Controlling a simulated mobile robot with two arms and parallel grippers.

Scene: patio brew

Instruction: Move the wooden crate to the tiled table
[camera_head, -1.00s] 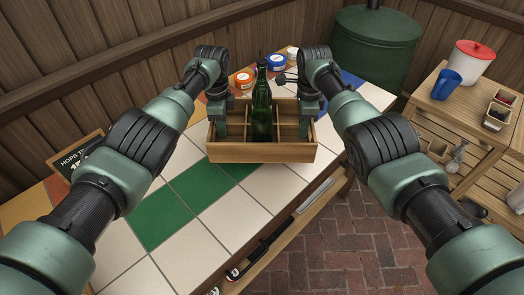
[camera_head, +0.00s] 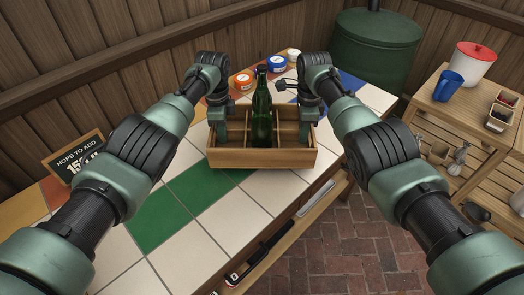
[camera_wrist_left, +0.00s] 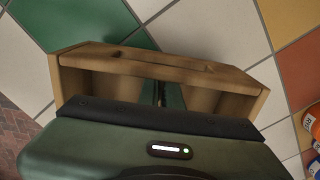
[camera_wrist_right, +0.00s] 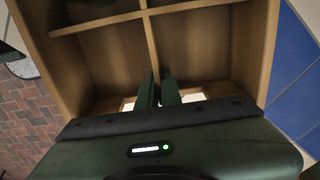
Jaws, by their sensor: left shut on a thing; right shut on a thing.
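The wooden crate (camera_head: 270,158) is at the tiled table (camera_head: 195,240), upright, over the white tiles near the front edge. It has several compartments, and a green bottle (camera_head: 262,112) stands in one of them. My left gripper (camera_head: 220,138) is shut on the crate's left end, and my right gripper (camera_head: 306,136) is shut on its right end. The crate's wall also shows in the left wrist view (camera_wrist_left: 180,70) and its divider in the right wrist view (camera_wrist_right: 105,22). The fingertips are partly hidden. I cannot tell whether the crate's base touches the tiles.
Orange and blue tubs (camera_head: 243,80) stand behind the crate. A chalkboard sign (camera_head: 78,158) is at the table's left back. Green and white tiles in front-left are clear.

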